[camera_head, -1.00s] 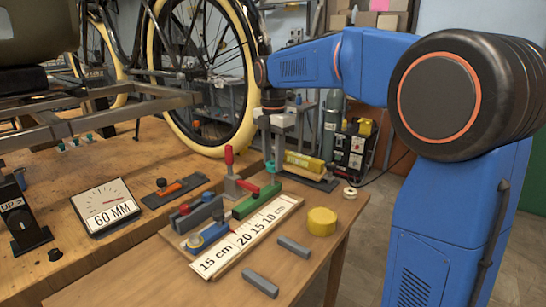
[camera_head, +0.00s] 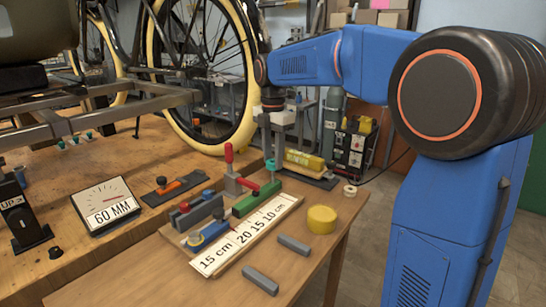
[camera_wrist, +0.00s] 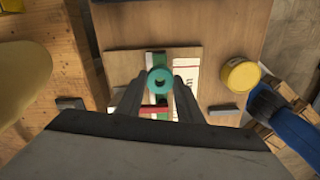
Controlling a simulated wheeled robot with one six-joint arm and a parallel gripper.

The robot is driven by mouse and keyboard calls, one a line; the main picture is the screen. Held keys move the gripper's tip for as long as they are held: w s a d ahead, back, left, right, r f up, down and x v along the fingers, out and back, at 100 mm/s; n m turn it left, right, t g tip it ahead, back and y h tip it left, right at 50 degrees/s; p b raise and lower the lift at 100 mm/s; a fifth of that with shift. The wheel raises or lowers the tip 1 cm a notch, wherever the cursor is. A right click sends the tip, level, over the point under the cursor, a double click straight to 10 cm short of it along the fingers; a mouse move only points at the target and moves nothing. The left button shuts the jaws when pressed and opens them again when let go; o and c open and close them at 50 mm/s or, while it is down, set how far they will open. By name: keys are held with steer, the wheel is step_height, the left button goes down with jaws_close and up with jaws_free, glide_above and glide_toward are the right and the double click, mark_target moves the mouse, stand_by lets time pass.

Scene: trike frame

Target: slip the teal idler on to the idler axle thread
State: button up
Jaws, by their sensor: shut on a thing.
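The teal idler (camera_wrist: 160,80) is a small ring with a dark central hole. In the wrist view it sits between the fingertips of my gripper (camera_wrist: 160,83). My gripper is shut on it and holds it over the fixture board. In the head view the idler (camera_head: 270,165) shows as a small teal piece at the lower end of my gripper (camera_head: 271,150), behind the green block. Whether it touches anything below is unclear. I cannot make out the idler axle thread for certain in either view.
A fixture board (camera_head: 262,240) carries a green block (camera_head: 257,199), a red-handled clamp (camera_head: 230,168) and a printed scale. A yellow tin (camera_head: 321,220) and grey bars (camera_head: 294,244) lie nearby. A gauge marked 60 MM (camera_head: 102,205) stands left. The trike frame (camera_head: 110,110) is behind.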

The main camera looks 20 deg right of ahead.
mark_target(273, 171)
steer(key=shift+f, duration=2.75)
steer(key=o, duration=1.1)
steer(key=shift+r, duration=0.1)
step_height(273, 171, up, 12)
